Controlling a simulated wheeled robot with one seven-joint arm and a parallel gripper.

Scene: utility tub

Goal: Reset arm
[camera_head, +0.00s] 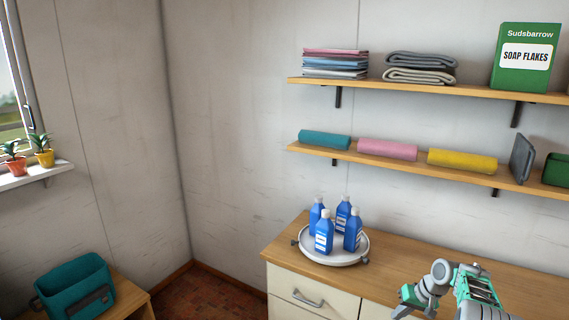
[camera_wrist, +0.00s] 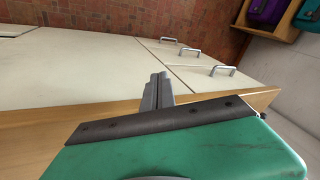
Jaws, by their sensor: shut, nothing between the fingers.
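My arm (camera_head: 465,288) shows at the lower right of the head view, folded close over the front of the wooden counter (camera_head: 405,265). In the wrist view the fingers of my gripper (camera_wrist: 158,90) are together with nothing between them. They point past the counter edge, over the pale drawer fronts (camera_wrist: 100,62) and toward the brick-red floor. My gripper's fingertips cannot be made out clearly in the head view.
A round white tray (camera_head: 335,259) with several blue bottles (camera_head: 324,238) stands on the counter's left end. Two wall shelves (camera_head: 400,87) hold folded cloths, rolled towels and a green soap box (camera_head: 526,57). A teal bag (camera_head: 75,288) sits at lower left. Open floor (camera_head: 205,294) lies between.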

